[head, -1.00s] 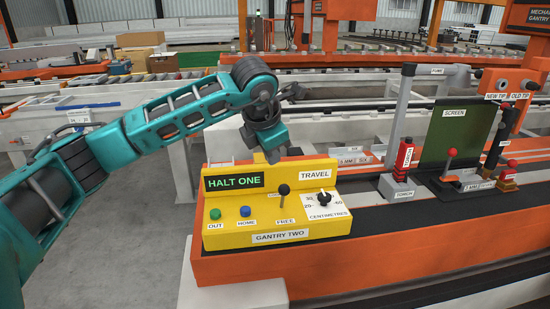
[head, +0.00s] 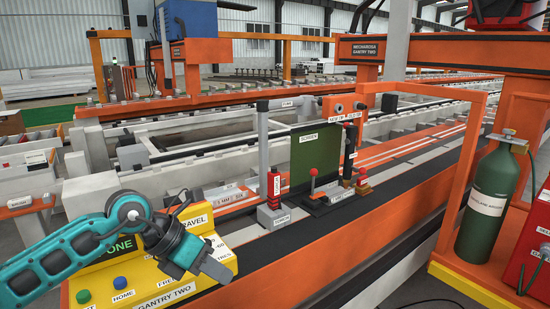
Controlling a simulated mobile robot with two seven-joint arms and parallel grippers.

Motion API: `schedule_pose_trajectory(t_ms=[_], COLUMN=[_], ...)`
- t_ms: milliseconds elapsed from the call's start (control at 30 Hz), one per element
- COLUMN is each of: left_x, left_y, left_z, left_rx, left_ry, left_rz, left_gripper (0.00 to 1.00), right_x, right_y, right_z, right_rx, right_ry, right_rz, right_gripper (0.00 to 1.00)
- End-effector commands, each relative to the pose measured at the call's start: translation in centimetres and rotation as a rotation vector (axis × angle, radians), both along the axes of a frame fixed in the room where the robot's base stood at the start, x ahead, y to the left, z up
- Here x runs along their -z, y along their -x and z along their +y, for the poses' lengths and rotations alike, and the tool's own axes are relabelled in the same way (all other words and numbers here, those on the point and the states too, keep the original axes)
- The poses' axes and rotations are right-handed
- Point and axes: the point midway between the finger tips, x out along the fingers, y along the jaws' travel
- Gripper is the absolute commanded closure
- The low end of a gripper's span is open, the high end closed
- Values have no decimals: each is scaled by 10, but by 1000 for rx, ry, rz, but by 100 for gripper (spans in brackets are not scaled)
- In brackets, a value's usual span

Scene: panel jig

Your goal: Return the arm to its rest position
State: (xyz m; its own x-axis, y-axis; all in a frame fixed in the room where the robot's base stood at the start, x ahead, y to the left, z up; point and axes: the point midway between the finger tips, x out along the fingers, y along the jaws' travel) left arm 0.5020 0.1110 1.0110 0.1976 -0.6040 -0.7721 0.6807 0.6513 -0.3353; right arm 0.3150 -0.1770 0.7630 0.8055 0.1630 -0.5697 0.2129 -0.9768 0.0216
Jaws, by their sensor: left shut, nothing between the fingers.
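My left arm (head: 85,245) comes in from the lower left in the head view. My left gripper (head: 217,270) is shut and empty. It shows in front of the yellow control box (head: 190,291), covering part of its face; I cannot tell how far above it the fingers are. The green button (head: 83,296) and blue HOME button (head: 119,283) are visible. The lever is hidden, and the dial is mostly hidden. My right gripper is not in view.
Right of the box on the orange bench stand a red torch in its grey holder (head: 273,216), a green screen (head: 313,157) and a red-knobbed lever (head: 313,174). A green gas cylinder (head: 488,200) stands at the right in an orange frame. Orange gantries stand behind.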

Motion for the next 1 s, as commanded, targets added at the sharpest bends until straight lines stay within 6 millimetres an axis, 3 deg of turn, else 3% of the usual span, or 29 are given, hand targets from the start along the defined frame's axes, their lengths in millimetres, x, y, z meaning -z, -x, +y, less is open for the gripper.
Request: schedule_pose_trajectory(t_ms=[33, 100, 200, 367, 500, 633, 767, 900, 1000], left_x=[7, 5, -6, -21, -14, 21, 82, 160, 203], left_y=[17, 35, 54, 62, 53, 47, 58, 99, 135], left_z=[-28, -59, -90, -103, -83, -48, -5, 35, 52], left_rx=[11, 2, -60, -263, -543, -879, -1280, -1743, -2014], left_ry=[149, 352, 638, 1066, 1389, 1629, 1797, 1880, 1878], left_rz=[63, 144, 269, 488, 687, 873, 1059, 1245, 1342], left_gripper=[100, 100, 100, 100, 100, 100, 100, 100, 100], right_x=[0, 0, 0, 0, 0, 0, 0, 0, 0], right_y=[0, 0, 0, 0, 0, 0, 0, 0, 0], right_z=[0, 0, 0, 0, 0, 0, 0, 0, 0], right_rx=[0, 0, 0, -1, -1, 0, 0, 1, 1], right_ry=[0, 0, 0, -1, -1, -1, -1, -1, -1], right_rz=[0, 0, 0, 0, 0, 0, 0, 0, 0], right_gripper=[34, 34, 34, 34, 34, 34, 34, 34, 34])
